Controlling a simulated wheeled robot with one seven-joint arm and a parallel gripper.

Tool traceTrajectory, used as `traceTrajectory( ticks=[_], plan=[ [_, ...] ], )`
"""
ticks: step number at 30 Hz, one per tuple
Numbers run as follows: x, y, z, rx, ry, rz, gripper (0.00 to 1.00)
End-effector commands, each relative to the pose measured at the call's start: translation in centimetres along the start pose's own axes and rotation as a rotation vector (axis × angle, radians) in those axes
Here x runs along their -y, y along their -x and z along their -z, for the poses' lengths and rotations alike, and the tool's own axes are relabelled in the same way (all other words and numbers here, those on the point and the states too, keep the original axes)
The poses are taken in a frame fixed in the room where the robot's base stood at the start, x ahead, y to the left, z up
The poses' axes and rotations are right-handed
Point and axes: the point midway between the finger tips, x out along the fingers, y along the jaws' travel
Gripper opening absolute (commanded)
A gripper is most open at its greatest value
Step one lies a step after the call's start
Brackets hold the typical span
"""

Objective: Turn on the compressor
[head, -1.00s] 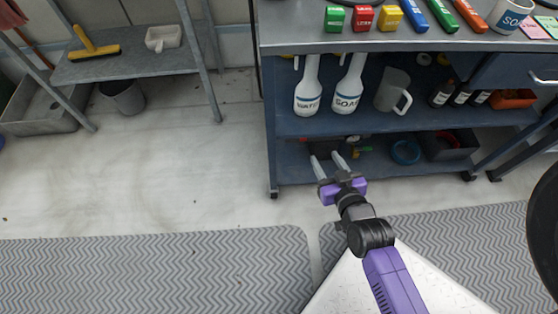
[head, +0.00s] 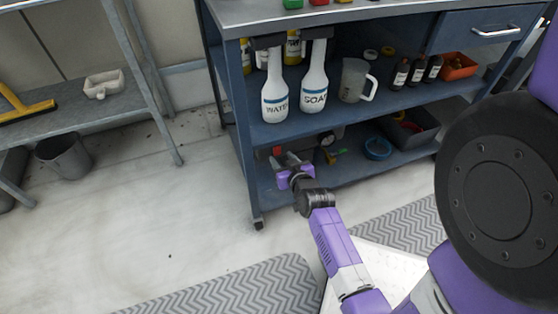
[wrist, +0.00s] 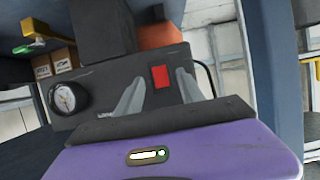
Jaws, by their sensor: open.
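The compressor (wrist: 102,88) is a dark box on the lower shelf of the blue cart, with a round gauge and a red switch (wrist: 161,77) on its face. In the head view it is mostly hidden behind my gripper, with its gauge (head: 328,139) showing. My gripper (wrist: 158,92) is open and empty, its two grey fingers pointing at the face with the red switch between them in the wrist view. In the head view my gripper (head: 291,159) is at the lower shelf's front. I cannot tell whether a finger touches the switch.
The blue cart's middle shelf (head: 350,109) overhangs the compressor and holds a water bottle (head: 275,98), a soap bottle (head: 313,86) and a clear jug (head: 354,80). A blue ring (head: 377,148) and a dark tray (head: 410,128) lie right on the lower shelf.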

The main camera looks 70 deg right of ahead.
Motion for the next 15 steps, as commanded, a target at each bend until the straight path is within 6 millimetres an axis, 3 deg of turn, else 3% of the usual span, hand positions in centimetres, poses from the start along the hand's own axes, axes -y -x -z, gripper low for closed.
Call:
traceTrajectory(
  ticks=[6, 15],
  plan=[
    [-0.1, -2.3, -0.1, -0.002, -0.001, -0.001, 0.45],
    [0.0, -2.6, 0.0, -0.001, -0.001, 0.0, 0.45]
  ],
)
